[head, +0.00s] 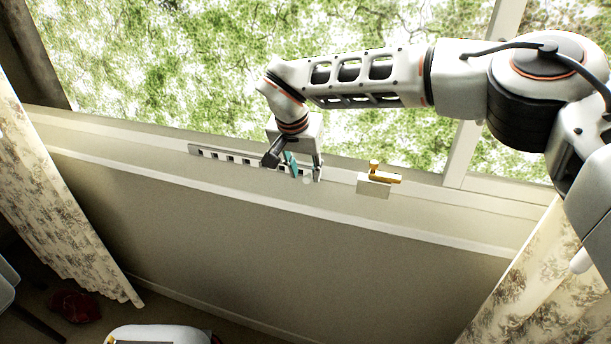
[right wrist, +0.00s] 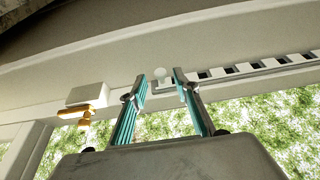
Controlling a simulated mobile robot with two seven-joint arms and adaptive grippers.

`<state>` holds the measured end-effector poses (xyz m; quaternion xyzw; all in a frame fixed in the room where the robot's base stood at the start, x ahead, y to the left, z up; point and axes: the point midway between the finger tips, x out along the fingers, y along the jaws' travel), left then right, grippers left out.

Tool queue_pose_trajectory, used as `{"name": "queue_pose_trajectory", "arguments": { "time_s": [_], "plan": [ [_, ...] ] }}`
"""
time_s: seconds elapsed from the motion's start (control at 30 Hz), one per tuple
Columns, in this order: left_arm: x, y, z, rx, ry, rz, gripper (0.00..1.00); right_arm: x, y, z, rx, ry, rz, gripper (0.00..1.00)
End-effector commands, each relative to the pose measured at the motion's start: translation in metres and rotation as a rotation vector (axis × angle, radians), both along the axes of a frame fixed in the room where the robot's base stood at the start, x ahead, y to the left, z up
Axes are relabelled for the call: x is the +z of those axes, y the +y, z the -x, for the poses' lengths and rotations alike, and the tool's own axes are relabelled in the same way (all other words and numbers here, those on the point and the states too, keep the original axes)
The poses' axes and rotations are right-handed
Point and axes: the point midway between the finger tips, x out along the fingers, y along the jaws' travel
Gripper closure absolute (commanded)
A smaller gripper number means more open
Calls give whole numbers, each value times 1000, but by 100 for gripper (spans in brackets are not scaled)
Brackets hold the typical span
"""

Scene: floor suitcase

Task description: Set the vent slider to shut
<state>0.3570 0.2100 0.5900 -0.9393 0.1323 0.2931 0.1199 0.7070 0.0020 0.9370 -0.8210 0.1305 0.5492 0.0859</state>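The vent slider strip (head: 232,159) is a pale grey bar with a row of dark slots, set along the window's lower frame. It also shows at the upper right of the right wrist view (right wrist: 262,65). A small round white knob (right wrist: 161,72) is at the strip's end; it shows faintly in the head view (head: 307,181). My right gripper (head: 304,171) is at that end of the strip. In the right wrist view its two teal fingers (right wrist: 162,77) are apart, with the knob seen between the tips; contact cannot be told. My left gripper is out of view.
A brass window handle (head: 384,176) on a pale block (head: 373,188) is right of the gripper. Patterned curtains hang at the left (head: 55,200) and right (head: 530,270). A red item (head: 75,306) lies on the floor. The wall below the sill is clear.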

Motion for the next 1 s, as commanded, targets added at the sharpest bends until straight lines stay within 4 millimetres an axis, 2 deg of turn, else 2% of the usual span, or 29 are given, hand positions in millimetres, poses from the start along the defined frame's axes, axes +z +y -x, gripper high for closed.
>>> {"name": "queue_pose_trajectory", "arguments": {
  "time_s": [0.03,0.2,0.53,0.63,0.67,1.0],
  "plan": [
    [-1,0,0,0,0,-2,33,-8,-1,-3,-1,2,-1,69],
    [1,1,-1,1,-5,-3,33,-20,-2,-7,-1,1,-1,69],
    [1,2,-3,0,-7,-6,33,-21,-2,-9,0,-2,-2,69],
    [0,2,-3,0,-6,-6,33,-21,-2,-9,0,-1,-2,95],
    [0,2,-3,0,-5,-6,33,-21,-2,-9,0,-1,-2,100],
    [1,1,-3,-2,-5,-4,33,-20,-2,-9,0,-2,-2,100]
  ]
}}
